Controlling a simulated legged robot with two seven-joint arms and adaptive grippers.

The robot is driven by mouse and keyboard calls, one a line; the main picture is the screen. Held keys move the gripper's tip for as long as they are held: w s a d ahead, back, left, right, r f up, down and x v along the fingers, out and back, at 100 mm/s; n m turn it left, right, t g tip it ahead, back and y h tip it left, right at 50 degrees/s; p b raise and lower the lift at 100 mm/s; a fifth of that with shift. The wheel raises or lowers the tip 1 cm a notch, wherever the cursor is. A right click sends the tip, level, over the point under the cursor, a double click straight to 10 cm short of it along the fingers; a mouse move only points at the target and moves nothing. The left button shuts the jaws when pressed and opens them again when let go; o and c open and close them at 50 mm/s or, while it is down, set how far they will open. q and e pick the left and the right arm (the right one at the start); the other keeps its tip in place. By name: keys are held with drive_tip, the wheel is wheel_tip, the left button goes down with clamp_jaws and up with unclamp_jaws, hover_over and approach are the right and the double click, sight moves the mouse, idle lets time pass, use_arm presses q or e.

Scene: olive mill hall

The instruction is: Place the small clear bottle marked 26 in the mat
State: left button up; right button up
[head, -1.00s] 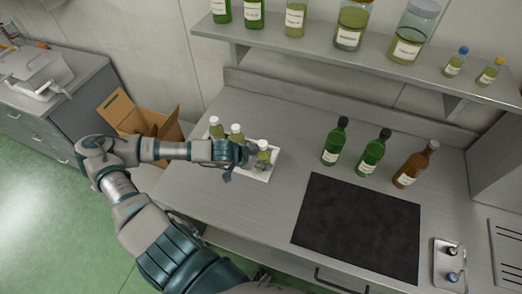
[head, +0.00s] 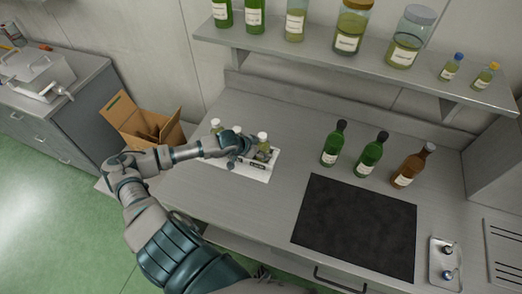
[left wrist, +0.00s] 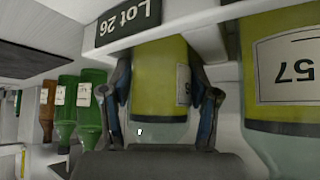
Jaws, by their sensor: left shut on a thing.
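My left gripper (head: 250,152) is shut on a small clear bottle (head: 263,141) with yellow-green liquid. In the upside-down left wrist view, the held bottle (left wrist: 162,85) sits between both fingers; its label is turned aside, so its number is unreadable. A dark "Lot 26" plate (left wrist: 128,20) on a white strip covers its base end. A bottle marked 57 (left wrist: 285,70) stands beside it. Two more white-capped bottles, one of them at the left (head: 215,125), stand on the white tray (head: 258,176). The black mat (head: 355,225) lies bare to the right. My right gripper is not visible.
Two green bottles (head: 332,147) and a brown bottle (head: 408,168) stand behind the mat. A shelf (head: 330,63) with jars and bottles overhangs the back. A small metal stand (head: 445,265) is at the right. The counter between tray and mat is clear.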

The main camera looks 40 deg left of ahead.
use_arm(q)
drive_tip(key=o, duration=1.2)
drive_tip(key=shift+f, duration=0.1)
drive_tip(key=p+v, duration=0.6)
drive_tip(key=v, duration=0.1)
drive_tip(key=shift+a+r, duration=0.2)
drive_tip(key=shift+r, duration=0.2)
drive_tip(key=p+v, duration=0.4)
drive_tip(key=p, duration=0.2)
drive_tip(key=shift+s+p, duration=0.35)
drive_tip(key=shift+s, duration=0.05)
